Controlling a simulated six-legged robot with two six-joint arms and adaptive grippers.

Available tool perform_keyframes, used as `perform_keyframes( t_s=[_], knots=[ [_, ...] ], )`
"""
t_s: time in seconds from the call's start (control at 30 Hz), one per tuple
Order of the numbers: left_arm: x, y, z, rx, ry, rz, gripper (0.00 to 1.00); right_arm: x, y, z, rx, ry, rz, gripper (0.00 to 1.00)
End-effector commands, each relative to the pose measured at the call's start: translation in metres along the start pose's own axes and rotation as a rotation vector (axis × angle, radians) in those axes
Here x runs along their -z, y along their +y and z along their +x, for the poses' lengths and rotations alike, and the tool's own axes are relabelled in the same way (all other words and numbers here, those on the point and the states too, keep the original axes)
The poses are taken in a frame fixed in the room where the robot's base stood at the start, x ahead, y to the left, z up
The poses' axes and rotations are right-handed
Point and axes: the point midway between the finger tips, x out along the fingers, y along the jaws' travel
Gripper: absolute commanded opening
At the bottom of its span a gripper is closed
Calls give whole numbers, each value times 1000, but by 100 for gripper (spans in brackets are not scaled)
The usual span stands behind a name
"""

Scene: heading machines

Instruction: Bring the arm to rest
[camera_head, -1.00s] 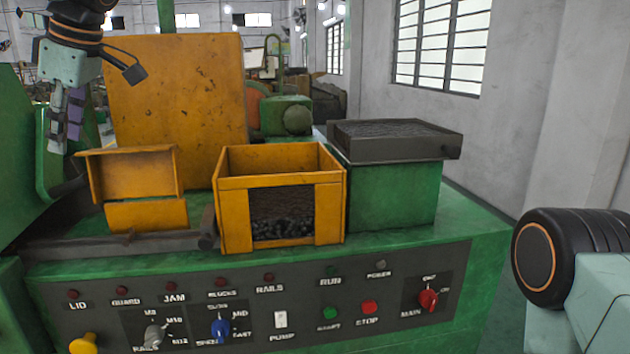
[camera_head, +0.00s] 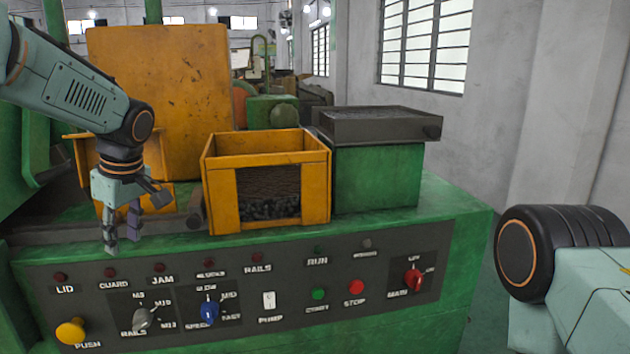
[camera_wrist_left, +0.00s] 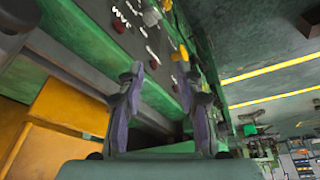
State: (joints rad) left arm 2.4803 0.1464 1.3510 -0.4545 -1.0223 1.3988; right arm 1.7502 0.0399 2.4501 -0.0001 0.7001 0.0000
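My left gripper (camera_head: 122,236) hangs pointing down in front of the machine, at the left end, just above the control panel's top edge. In the left wrist view my left gripper (camera_wrist_left: 168,80) has its two fingers apart with nothing between them. My left arm (camera_head: 75,90) comes in from the upper left and hides part of the yellow chute behind it. My right arm (camera_head: 560,270) shows only as a dark wheel-like joint and a pale link at the lower right. My right gripper is out of view.
The control panel (camera_head: 240,285) carries several lamps, knobs and buttons, with a yellow push button (camera_head: 70,331) at left. A yellow bin (camera_head: 267,215) with dark pieces stands right of my left gripper. A grey tray (camera_head: 378,126) sits on a green block. Open floor lies right of the machine.

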Motion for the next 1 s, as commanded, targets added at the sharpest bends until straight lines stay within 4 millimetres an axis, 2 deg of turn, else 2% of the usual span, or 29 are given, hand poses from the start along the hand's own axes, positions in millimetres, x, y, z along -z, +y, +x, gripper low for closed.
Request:
perform_keyframes(
  t_s=[0.03, 0.1, 0.27, 0.4, 0.47, 0.6, 0.67, 0.8, 0.9, 1.0],
  knots=[
    [-22, -3, 38, 6, -26, 64, 36, 0, 0, 12, 0, 0, 0, 40],
    [-47, -6, 76, -4, -60, 151, 36, 0, 0, 21, 0, -1, 0, 40],
    [-108, -26, 161, -31, -138, 338, 36, 0, 0, 40, 0, 0, 0, 40],
    [-163, -55, 228, -62, -201, 487, 36, 0, 0, 58, 0, 0, 0, 40],
    [-186, -70, 256, -77, -226, 547, 36, 0, 0, 66, 0, 0, 0, 40],
    [-240, -116, 315, -111, -277, 684, 36, 0, 1, 85, 0, 0, 0, 40],
    [-263, -140, 338, -125, -295, 741, 36, 0, 1, 94, 0, -1, 0, 40],
    [-311, -204, 384, -152, -323, 876, 36, 0, 1, 116, 0, -1, 0, 40],
    [-341, -255, 409, -165, -328, 976, 36, 0, 1, 132, 0, 0, 0, 40],
    [-361, -302, 422, -168, -321, 1075, 36, 0, 1, 146, 0, 0, 0, 40]
  ],
)
